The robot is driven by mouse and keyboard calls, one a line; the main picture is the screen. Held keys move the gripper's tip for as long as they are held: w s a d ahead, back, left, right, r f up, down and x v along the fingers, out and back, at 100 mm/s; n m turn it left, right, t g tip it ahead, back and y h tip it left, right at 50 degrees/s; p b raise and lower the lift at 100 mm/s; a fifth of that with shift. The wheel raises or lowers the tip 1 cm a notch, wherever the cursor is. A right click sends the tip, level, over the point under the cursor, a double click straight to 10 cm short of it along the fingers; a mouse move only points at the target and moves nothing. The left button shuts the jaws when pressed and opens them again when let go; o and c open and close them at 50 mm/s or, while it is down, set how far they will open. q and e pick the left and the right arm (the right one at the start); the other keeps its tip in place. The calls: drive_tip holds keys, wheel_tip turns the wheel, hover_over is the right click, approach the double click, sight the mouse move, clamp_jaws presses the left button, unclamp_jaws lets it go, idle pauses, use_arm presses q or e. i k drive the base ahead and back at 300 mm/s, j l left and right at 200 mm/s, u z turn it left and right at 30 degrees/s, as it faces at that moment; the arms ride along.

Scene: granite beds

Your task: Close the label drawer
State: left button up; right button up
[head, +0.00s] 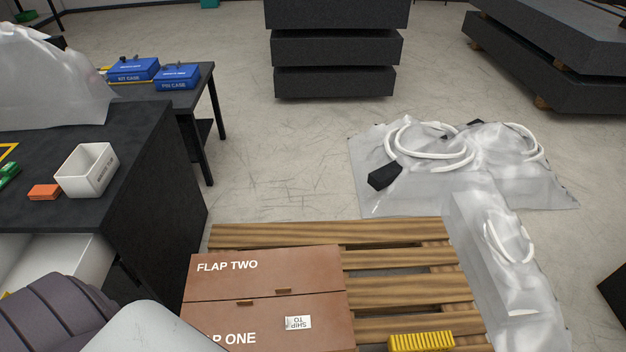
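A white drawer (66,262), which I take to be the label drawer, shows at the left edge under the dark bench top (120,150). It stands open, with part of its pale inside showing. No label on it can be read. Its near part is hidden behind dark ribbed and light grey parts at the lower left, which look like my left arm. Neither gripper's fingers show in the head view, so I cannot see whether either touches the drawer.
A white bin (86,170) and an orange block (44,192) sit on the bench. A wooden pallet (400,258) bears a brown flap box (265,272) and a yellow ribbed piece (420,341). Plastic sheeting (400,200) lies behind it.

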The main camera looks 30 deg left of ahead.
sight(25, 258)
drive_tip(key=u, duration=3.2)
